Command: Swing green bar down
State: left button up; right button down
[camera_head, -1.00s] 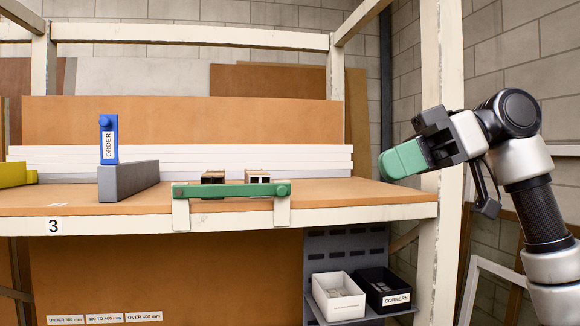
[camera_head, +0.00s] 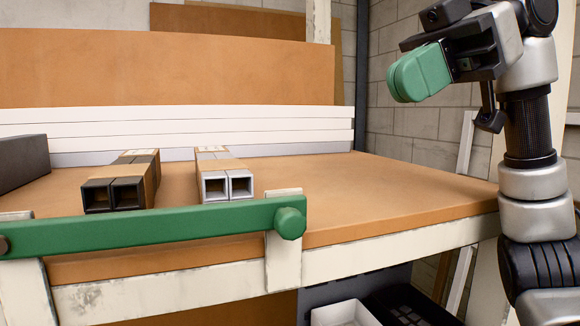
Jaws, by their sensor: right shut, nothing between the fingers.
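The green bar (camera_head: 150,228) lies nearly level across the front edge of the workbench. It spans two off-white upright brackets, and a green knob (camera_head: 290,223) sits at its right end, in front of the right bracket (camera_head: 284,262). A dark round bolt shows at its left end, by the picture edge. My right gripper (camera_head: 420,73), with green fingers, is shut and empty. It is up at the upper right, well apart from the bar and the knob. My left gripper is not in view.
Behind the bar, a bundle of dark square tubes (camera_head: 124,182) and a bundle of light ones (camera_head: 221,176) lie on the bench top (camera_head: 370,195). A grey block (camera_head: 20,163) is at the left. The bench top's right part is clear. A white bin (camera_head: 343,314) is below.

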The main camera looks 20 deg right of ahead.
jog(key=s, duration=0.2)
jog(key=p, duration=0.3)
send_over(305, 226)
jog(key=d, duration=0.2)
notch_tip(305, 226, down, 5)
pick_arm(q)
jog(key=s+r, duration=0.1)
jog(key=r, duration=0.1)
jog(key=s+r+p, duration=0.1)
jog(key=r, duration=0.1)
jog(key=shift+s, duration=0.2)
pick_arm(e)
jog(key=f, duration=0.3)
jog(key=shift+w+a+f, duration=0.2)
jog(key=shift+w+f, duration=0.05)
jog(key=shift+f, duration=0.1)
jog(key=shift+a, duration=0.1)
notch_tip(305, 226, down, 3)
jog(key=y+b, duration=0.2)
jog(key=b, duration=0.3)
jog(key=shift+d+f+y+b, duration=0.2)
jog(key=shift+y+b, duration=0.3)
jog(key=shift+b, duration=0.25)
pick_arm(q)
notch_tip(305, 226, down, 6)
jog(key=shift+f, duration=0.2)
pick_arm(e)
jog(key=shift+r, duration=0.2)
